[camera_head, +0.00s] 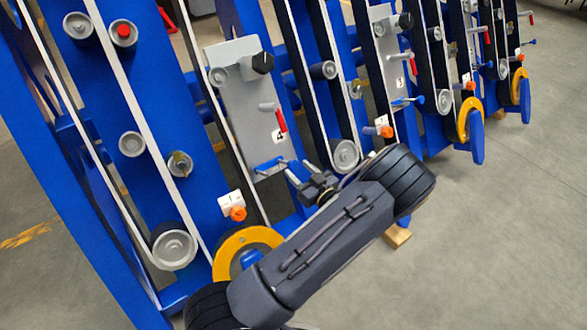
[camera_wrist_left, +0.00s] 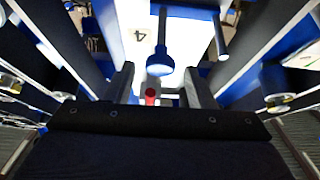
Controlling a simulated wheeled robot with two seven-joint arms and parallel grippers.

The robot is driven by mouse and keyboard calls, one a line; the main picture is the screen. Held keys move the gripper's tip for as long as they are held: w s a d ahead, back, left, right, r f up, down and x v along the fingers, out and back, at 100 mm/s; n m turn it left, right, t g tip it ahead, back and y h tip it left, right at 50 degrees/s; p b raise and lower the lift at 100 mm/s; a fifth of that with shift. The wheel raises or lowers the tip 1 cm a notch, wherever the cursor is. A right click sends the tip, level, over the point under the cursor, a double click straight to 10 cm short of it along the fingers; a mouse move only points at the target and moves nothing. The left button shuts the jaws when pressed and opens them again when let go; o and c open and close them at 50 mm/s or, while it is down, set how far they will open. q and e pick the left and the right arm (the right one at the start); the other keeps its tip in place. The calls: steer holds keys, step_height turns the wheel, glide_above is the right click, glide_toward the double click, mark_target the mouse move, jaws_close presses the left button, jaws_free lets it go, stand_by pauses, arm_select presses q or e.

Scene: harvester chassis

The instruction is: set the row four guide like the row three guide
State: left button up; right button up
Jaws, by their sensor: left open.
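The row four plate (camera_head: 235,105) is light grey, with a black knob, a red-tipped lever (camera_head: 281,121) and a "4" label. Near its lower edge is a blue guide part (camera_head: 268,165). My left gripper (camera_head: 298,172) is open beside it, to its right. In the left wrist view, a blue round-ended handle (camera_wrist_left: 160,62) stands ahead between the open fingers of my left gripper (camera_wrist_left: 160,88), with no visible grip on it. A red tip (camera_wrist_left: 150,96) shows below it. The row three plate (camera_head: 386,55) has a red-tipped lever (camera_head: 413,66) and a blue-ended guide handle (camera_head: 410,101). My right gripper is out of view.
Blue row frames with belts and rollers (camera_head: 172,248) stand close on both sides. A yellow-rimmed wheel (camera_head: 235,247) and an orange knob (camera_head: 238,213) are near my left forearm. Open grey floor (camera_head: 500,240) lies to the right.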

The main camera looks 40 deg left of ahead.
mark_target(295, 167)
arm_select(q)
steer(key=shift+b+x, duration=0.4)
steer(key=shift+x, duration=1.35)
jaws_close()
